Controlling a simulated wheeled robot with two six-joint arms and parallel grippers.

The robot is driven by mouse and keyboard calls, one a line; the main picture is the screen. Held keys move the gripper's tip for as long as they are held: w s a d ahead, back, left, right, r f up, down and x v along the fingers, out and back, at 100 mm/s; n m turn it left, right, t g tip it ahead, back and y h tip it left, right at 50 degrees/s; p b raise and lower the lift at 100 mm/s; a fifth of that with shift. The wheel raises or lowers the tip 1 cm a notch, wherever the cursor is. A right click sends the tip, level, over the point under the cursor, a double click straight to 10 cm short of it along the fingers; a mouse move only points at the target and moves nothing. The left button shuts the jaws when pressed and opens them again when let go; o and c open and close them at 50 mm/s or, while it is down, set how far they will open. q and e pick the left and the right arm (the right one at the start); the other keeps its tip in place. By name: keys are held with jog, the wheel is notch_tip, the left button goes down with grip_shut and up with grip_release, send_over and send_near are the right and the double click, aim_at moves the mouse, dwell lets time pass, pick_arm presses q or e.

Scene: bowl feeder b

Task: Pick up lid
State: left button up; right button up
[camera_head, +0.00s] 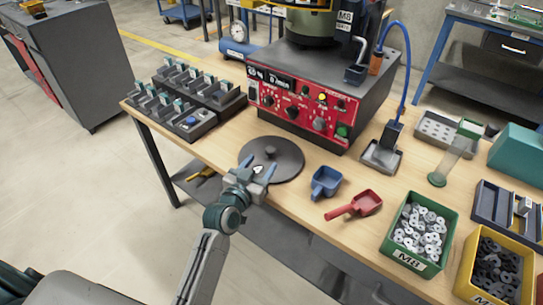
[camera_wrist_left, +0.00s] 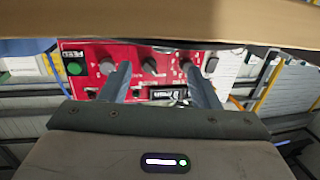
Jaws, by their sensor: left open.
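The lid (camera_head: 287,153) is a dark grey round disc with a small knob at its middle. It lies flat at the front edge of the wooden table (camera_head: 222,138), in front of the red control panel. My left gripper (camera_head: 258,167) is open and empty at the near left part of the lid, with its fingers pointing towards the knob. I cannot tell whether it touches the lid. My right gripper is not in view.
The grey feeder machine (camera_head: 372,110) stands behind the lid. Black part holders (camera_head: 200,118) sit to the left. A blue scoop (camera_head: 325,183), a red scoop (camera_head: 362,204) and a green bin (camera_head: 395,228) of metal parts lie to the right. Bare table separates lid and holders.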

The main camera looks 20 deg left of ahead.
aim_at(268, 155)
pick_arm(q)
jog(key=shift+w+d+f, duration=0.1)
jog(key=shift+w+f, duration=0.15)
jog(key=shift+w, duration=0.65)
jog(key=w, duration=0.2)
jog(key=w+f, duration=0.1)
jog(key=w, duration=0.1)
jog(key=shift+w+d+p, duration=0.1)
jog(key=shift+p, duration=0.3)
jog(key=shift+w+f, duration=0.15)
jog(key=shift+w, duration=0.2)
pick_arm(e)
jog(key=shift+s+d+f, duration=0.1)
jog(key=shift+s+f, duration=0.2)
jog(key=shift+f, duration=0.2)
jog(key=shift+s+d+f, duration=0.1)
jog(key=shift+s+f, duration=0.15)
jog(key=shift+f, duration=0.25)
pick_arm(q)
jog(key=shift+s, duration=0.1)
jog(key=shift+c, duration=0.5)
jog(key=c, duration=1.1)
grip_shut()
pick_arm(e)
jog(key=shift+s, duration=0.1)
pick_arm(q)
jog(key=shift+r, duration=0.2)
